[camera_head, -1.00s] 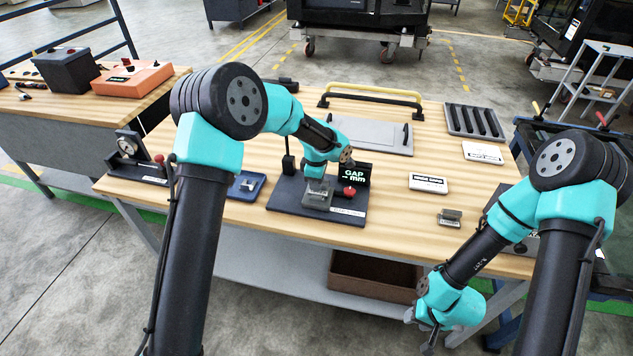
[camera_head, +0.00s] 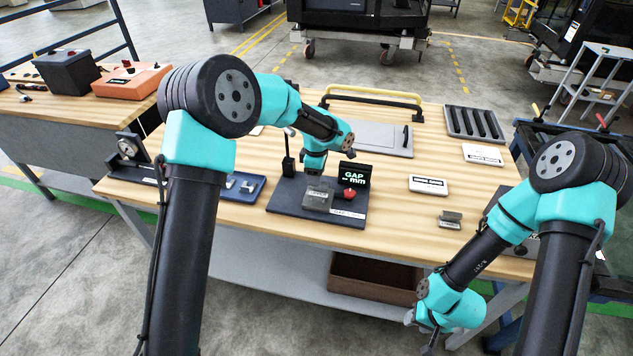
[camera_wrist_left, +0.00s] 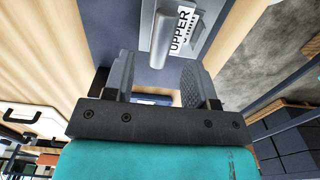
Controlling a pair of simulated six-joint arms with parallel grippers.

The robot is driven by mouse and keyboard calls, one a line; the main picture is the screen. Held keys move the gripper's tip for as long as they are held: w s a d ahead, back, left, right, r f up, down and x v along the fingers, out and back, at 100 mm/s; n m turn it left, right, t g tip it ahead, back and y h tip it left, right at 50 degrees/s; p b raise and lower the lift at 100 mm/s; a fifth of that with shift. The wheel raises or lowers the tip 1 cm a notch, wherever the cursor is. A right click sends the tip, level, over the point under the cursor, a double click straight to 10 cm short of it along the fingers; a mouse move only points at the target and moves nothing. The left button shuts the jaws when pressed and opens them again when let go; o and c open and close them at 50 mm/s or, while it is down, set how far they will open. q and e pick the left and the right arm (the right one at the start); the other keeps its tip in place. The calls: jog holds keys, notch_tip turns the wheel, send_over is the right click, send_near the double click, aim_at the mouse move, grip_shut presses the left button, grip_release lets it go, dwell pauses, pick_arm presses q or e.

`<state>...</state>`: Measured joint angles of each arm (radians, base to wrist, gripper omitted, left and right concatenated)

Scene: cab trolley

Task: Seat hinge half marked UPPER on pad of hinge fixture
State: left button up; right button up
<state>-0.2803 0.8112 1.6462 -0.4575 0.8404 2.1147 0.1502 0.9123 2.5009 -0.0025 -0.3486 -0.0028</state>
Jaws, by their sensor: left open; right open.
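The hinge half marked UPPER (camera_head: 318,198) is a grey metal piece lying on the dark hinge fixture (camera_head: 284,200). Its white label also shows in the left wrist view (camera_wrist_left: 183,32), beside a rounded barrel. The pad beneath it is hidden, so I cannot tell how flush it sits. My left gripper (camera_head: 314,172) is just behind and above the hinge half; in the left wrist view its two fingers (camera_wrist_left: 155,82) are apart with nothing between them. My right gripper (camera_head: 422,328) is open, hanging low in front of the table's right edge. A similar small grey hinge piece (camera_head: 450,219) lies at the right.
The fixture carries a black GAP display (camera_head: 355,174), a red knob (camera_head: 350,193) and a dark post (camera_head: 288,160). A blue tray (camera_head: 240,186) is to its left. A white labelled box (camera_head: 428,184) is to its right. A yellow handle (camera_head: 375,92) stands behind. Wood between these is clear.

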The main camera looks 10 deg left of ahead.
pick_arm(q)
notch_tip(320, 180, up, 13)
dwell(0.4)
